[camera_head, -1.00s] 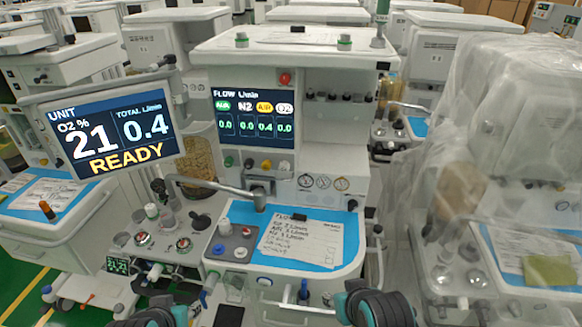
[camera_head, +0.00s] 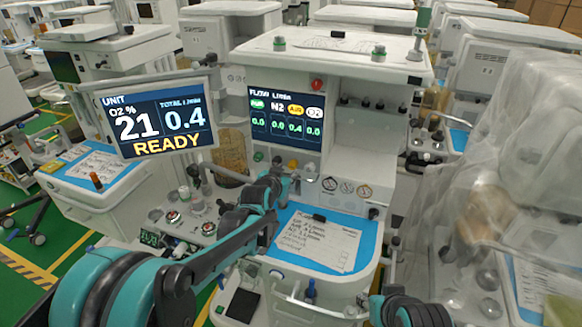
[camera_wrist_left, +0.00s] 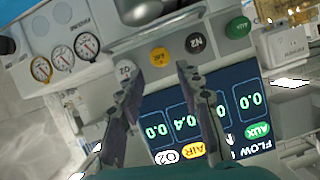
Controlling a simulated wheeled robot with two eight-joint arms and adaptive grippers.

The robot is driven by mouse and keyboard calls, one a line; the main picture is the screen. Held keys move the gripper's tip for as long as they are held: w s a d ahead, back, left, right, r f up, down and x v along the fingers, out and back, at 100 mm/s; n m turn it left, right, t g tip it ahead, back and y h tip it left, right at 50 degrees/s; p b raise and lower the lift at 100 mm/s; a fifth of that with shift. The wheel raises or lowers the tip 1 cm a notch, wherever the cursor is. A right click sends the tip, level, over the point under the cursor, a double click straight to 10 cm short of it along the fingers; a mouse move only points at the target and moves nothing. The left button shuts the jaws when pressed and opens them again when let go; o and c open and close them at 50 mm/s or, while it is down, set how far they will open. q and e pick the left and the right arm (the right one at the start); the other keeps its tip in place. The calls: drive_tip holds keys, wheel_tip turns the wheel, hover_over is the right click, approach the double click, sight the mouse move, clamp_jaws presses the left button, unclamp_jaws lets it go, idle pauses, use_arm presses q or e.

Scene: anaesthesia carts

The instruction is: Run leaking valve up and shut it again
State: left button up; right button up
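The flow screen (camera_head: 286,118) reads 0.4 under yellow AIR and 0.0 under AUX, N2 and O2. Below it is a row of knobs; the green one (camera_head: 258,157) shows, others are partly hidden by my left gripper (camera_head: 277,178). In the wrist view, where the panel appears upside down, I see the yellow knob (camera_wrist_left: 160,57), black N2 knob (camera_wrist_left: 196,43), green AUX knob (camera_wrist_left: 238,27) and white O2 knob (camera_wrist_left: 125,70). My left gripper (camera_wrist_left: 157,70) is open and empty, its fingertips either side of the yellow knob's line; contact is not visible.
The unit screen (camera_head: 157,119) reads O2 21 %, total 0.4, READY. Gauges (camera_head: 347,188) sit right of the knobs. A paper sheet (camera_head: 318,243) lies on the blue worktop. A plastic-draped cart (camera_head: 510,180) stands close on the right. My right arm shows only at the bottom edge.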

sight(292, 166)
use_arm(q)
drive_tip(key=b+x, duration=0.1)
drive_tip(key=x, duration=0.6)
drive_tip(key=shift+b, duration=0.4)
drive_tip(key=shift+s, duration=0.1)
clamp_jaws()
